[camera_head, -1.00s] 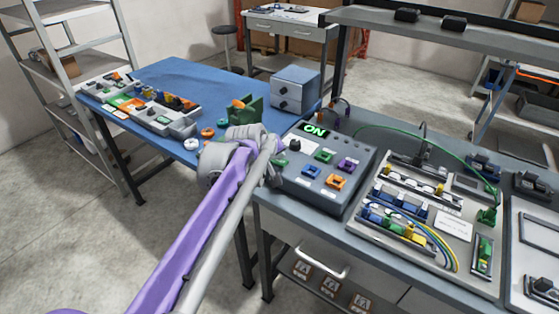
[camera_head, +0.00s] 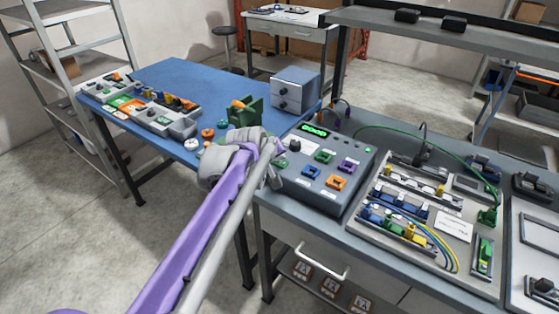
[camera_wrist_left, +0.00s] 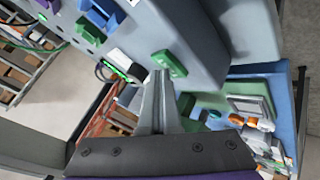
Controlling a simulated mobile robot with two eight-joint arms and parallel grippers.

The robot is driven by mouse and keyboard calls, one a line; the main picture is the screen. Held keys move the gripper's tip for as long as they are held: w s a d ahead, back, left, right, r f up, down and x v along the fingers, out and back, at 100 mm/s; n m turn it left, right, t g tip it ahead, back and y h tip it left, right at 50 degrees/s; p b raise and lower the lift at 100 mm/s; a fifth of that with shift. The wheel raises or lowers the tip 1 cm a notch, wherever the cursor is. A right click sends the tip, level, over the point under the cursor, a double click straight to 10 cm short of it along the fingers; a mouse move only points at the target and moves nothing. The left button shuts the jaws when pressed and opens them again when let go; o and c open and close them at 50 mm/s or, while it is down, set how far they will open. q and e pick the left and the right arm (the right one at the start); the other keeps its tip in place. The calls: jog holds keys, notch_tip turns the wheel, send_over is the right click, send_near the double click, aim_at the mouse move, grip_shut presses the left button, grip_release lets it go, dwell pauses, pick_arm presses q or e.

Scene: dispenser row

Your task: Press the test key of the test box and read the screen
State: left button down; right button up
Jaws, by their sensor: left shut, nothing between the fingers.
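The grey test box (camera_head: 318,190) stands at the left end of the grey bench, with blue, green, purple and orange sockets and a black knob on its sloped top. Its screen (camera_head: 314,131) is lit with a row of small green characters, too small to read surely. My left gripper (camera_head: 274,150) is at the box's left edge. In the left wrist view my shut, empty fingers (camera_wrist_left: 159,74) point at a green key (camera_wrist_left: 171,64) on the box. Their tips are at its edge; I cannot tell whether they touch. My right gripper is out of view.
A blue table (camera_head: 185,80) at the left carries a row of modules, a green holder (camera_head: 245,111) and a grey drawer box (camera_head: 296,90). A wiring panel (camera_head: 430,232) lies right of the test box. A raised shelf (camera_head: 440,30) spans the back.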

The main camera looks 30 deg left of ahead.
aim_at(279, 165)
pick_arm(q)
jog(key=shift+r+p, duration=0.6)
jog(key=shift+r, duration=0.2)
jog(key=shift+r, duration=0.1)
notch_tip(279, 165, up, 5)
jog(key=p, duration=0.4)
dwell(0.5)
jog(key=s+d+f+m+g+p, duration=0.1)
jog(key=s+d+f+m, duration=0.2)
jog(key=s, duration=0.6)
jog(key=s+d+f+m+g+p, duration=0.1)
jog(key=s+d+f+m, duration=0.3)
jog(key=s, duration=0.5)
jog(key=s+d+f+m+g+h+p, duration=0.1)
jog(key=s+d+f+m, duration=0.2)
jog(key=s+d+f, duration=0.4)
jog(key=s, duration=0.2)
jog(key=shift+s+d+g, duration=0.3)
jog(key=shift+s+g, duration=0.1)
